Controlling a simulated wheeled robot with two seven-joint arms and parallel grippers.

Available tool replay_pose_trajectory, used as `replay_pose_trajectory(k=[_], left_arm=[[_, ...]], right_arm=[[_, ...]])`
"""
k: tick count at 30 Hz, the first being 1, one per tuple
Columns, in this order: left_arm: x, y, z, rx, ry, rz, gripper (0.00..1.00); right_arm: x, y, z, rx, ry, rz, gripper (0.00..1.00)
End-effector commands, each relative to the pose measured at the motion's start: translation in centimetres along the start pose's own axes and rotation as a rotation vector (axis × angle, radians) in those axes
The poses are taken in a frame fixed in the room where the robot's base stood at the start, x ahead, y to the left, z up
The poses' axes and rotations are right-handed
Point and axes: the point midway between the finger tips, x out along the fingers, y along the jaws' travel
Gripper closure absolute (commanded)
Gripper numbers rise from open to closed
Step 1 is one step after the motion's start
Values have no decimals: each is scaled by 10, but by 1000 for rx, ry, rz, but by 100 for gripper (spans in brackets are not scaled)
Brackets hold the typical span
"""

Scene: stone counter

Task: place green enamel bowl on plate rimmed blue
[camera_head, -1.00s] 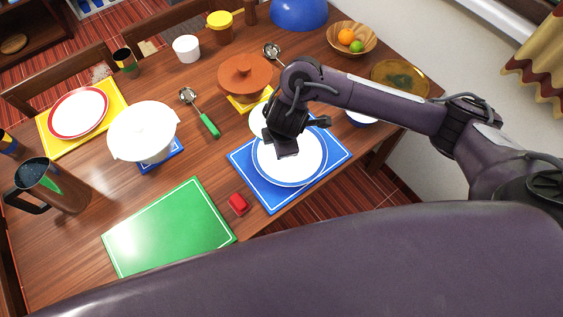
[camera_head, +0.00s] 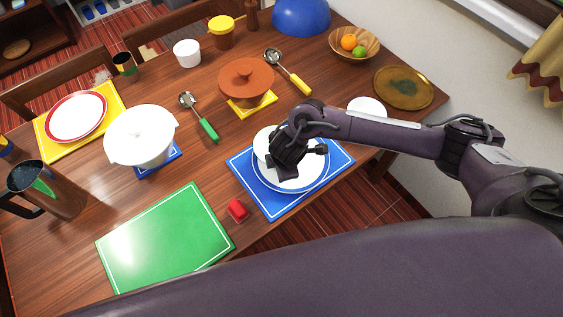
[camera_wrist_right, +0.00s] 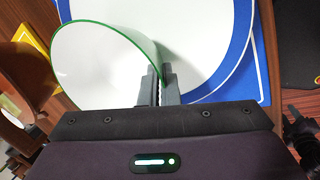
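The green enamel bowl, white with a thin green rim, shows in the right wrist view (camera_wrist_right: 105,62) and partly in the head view (camera_head: 263,143). My right gripper (camera_head: 281,172) is shut on its rim; the fingers also show in the right wrist view (camera_wrist_right: 160,88). The bowl is over the far left part of the blue-rimmed plate (camera_head: 312,178). Whether it touches the plate I cannot tell. The white plate lies on a blue placemat (camera_head: 272,207) and also shows in the right wrist view (camera_wrist_right: 203,35). My left gripper is not in view.
An orange lidded pot (camera_head: 246,78) stands behind the bowl on a yellow mat. A white tureen (camera_head: 142,138), a green-handled ladle (camera_head: 207,130), a green placemat (camera_head: 165,238) and a small red block (camera_head: 238,209) lie to the left. A small white dish (camera_head: 368,105) is behind my right arm.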

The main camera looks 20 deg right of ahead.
Motion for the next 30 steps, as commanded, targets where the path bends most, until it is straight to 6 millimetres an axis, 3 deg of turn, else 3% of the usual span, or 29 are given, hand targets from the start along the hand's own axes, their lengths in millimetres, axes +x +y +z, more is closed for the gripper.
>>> replay_pose_trajectory(k=[11, 17, 26, 30], left_arm=[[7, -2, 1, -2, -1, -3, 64], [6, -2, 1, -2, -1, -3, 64], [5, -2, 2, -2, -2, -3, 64], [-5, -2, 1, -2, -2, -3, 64]], right_arm=[[12, -4, 0, 1, 0, 0, 100], [11, -4, 0, 0, 0, 0, 76], [9, -3, 0, 0, 0, 0, 76], [-6, 3, 0, -1, 0, 2, 76]])
